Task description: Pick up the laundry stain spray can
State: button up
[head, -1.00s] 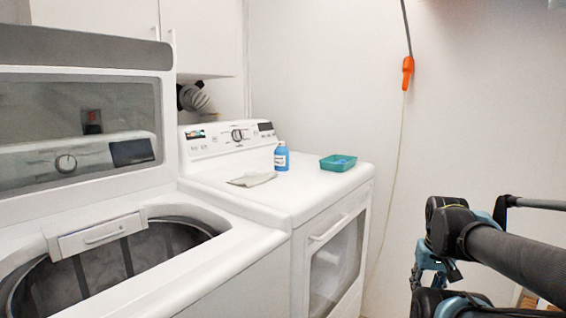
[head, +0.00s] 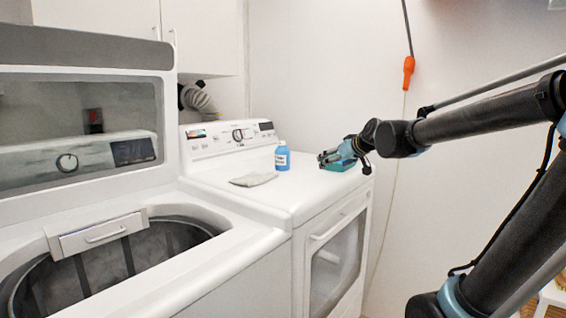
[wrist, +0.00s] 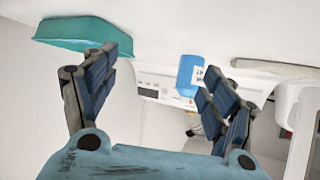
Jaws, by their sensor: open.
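The laundry stain spray can, blue with a white label (head: 282,159), stands upright on the white dryer top, left of my gripper in the head view. In the wrist view the blue can (wrist: 188,76) appears between my spread fingers, farther off and closer to the right finger. My gripper (head: 325,158) is open and empty, reaching in from the right above the dryer top. It also shows in the wrist view (wrist: 160,85). A visible gap separates my fingertips from the can in the head view.
A teal tray (wrist: 82,34) sits on the dryer top, mostly hidden behind my gripper in the head view. A grey folded cloth (head: 254,179) lies left of the can. The dryer's control panel (head: 228,136) rises behind. The open washer (head: 100,240) is at left.

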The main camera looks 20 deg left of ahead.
aim_at(288, 156)
jog(key=w+a+r+n+y, duration=0.2)
jog(key=a+r, duration=0.2)
jog(key=a, duration=0.7)
jog(key=x, duration=1.1)
jog(key=shift+a+f, duration=0.2)
jog(key=shift+s+a+x, duration=0.1)
jog(key=shift+s+x, duration=0.05)
jog(key=shift+x, duration=1.15)
jog(key=shift+s+a+x, duration=0.15)
jog(key=shift+x, duration=1.15)
jog(key=c, duration=1.6)
jog(key=shift+r, duration=0.1)
